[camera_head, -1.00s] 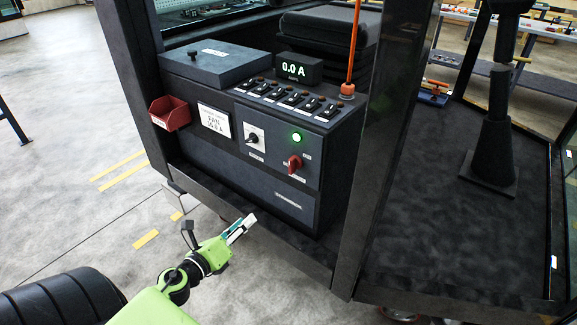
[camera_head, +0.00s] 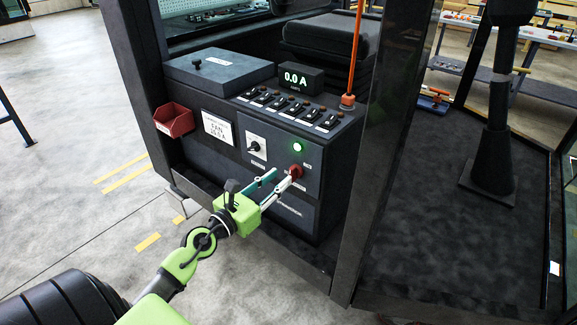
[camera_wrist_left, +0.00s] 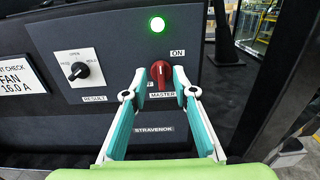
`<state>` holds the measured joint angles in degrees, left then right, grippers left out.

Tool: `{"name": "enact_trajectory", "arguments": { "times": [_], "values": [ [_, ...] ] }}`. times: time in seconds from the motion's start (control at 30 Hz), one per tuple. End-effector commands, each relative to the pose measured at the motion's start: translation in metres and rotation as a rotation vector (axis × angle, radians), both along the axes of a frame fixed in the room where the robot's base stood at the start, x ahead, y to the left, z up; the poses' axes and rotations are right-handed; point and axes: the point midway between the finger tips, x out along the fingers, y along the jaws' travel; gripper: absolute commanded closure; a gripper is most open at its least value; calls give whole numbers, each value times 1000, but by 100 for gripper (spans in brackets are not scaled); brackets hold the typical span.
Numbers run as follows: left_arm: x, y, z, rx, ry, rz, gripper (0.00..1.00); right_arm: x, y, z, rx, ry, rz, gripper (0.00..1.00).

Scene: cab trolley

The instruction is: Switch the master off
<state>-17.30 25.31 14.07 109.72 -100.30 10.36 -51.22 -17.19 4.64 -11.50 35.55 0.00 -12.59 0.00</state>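The red master switch (camera_head: 295,171) is a rotary knob on the front panel of the dark console, and it also shows in the left wrist view (camera_wrist_left: 161,72). It points roughly upright there, with an "ON" label to its upper right and a "MASTER" label below. A green lamp (camera_head: 298,147) above it is lit; it also shows in the left wrist view (camera_wrist_left: 157,25). My left gripper (camera_head: 282,180) is open, its fingertips (camera_wrist_left: 160,94) on either side of the knob's lower part. I cannot tell whether they touch it. My right gripper is not in view.
A black selector knob (camera_head: 255,147) labelled "RESULT" sits left of the master switch. A row of toggle switches (camera_head: 290,108) and a display (camera_head: 300,77) reading 0.0 A are on top. A red bin (camera_head: 174,120) hangs at left. A dark post (camera_head: 385,150) stands at right.

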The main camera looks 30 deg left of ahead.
Motion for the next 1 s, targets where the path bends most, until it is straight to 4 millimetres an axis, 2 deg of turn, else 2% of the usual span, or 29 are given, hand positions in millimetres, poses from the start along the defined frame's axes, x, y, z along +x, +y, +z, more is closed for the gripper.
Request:
{"name": "enact_trajectory", "arguments": {
  "times": [0.1, 0.3, 0.5, 0.73, 0.77, 0.83, 0.87, 1.0],
  "values": [
    [21, -1, 3, -2, -3, 1, 74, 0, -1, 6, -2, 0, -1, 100],
    [44, -3, 0, -2, -1, 1, 74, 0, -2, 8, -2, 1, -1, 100],
    [53, -4, 0, -2, 0, 0, 74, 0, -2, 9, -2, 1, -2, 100],
    [53, -4, -1, -2, 0, 0, 74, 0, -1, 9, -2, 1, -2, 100],
    [53, -4, -1, -2, 0, 0, 77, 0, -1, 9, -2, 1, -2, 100],
    [53, -4, -1, -2, 0, 0, 95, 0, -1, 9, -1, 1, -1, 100],
    [53, -4, -1, -2, 0, 0, 100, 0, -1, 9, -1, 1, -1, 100],
    [53, -4, -1, -2, 0, 0, 100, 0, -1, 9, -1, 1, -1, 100]
  ]
}}
